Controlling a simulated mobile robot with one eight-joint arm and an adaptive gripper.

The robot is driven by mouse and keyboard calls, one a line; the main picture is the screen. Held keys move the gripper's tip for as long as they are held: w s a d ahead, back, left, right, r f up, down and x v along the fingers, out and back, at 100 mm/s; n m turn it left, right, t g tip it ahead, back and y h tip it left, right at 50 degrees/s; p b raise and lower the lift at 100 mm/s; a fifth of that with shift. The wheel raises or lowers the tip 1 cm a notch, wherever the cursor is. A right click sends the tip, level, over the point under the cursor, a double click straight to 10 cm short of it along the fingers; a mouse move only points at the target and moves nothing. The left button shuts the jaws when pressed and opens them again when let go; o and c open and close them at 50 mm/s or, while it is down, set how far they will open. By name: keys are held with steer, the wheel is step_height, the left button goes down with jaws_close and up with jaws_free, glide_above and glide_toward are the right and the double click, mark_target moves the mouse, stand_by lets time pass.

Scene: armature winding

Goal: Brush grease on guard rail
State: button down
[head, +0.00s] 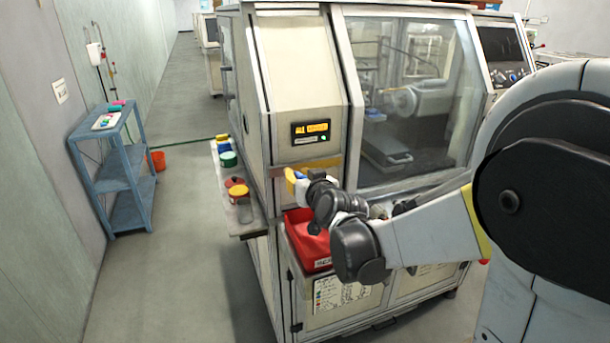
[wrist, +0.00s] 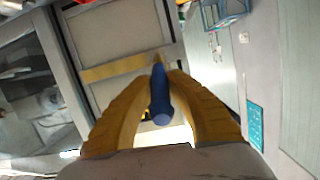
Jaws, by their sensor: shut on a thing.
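My gripper (head: 294,178) has yellow fingers and is at the machine's front left. In the wrist view, the fingers (wrist: 160,80) are shut on a brush with a thick blue handle (wrist: 160,103). The brush points away from me, and its far end is near the right end of the guard rail (wrist: 112,69). I cannot tell whether it touches the rail. The guard rail (head: 318,163) is a tan strip across the machine's front panel, below the small orange display. The gripper hides part of this area in the head view. No grease can be made out on the rail.
A side shelf (head: 246,232) on the machine's left holds several coloured jars and tubs. The aisle floor between is clear.

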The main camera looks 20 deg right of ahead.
steer(key=a, duration=0.5)
stand_by(0.3)
steer(key=f+v, duration=0.1)
steer(key=v, duration=0.5)
steer(key=shift+s+f+p, duration=0.2)
steer(key=shift+f+p, duration=0.05)
steer(key=shift+p, duration=0.05)
stand_by(0.3)
steer(key=v, duration=0.3)
steer(key=shift+f, duration=0.35)
stand_by(0.5)
steer(key=r+b+x, duration=0.1)
steer(key=x, duration=0.6)
steer(key=shift+w+r, duration=0.3)
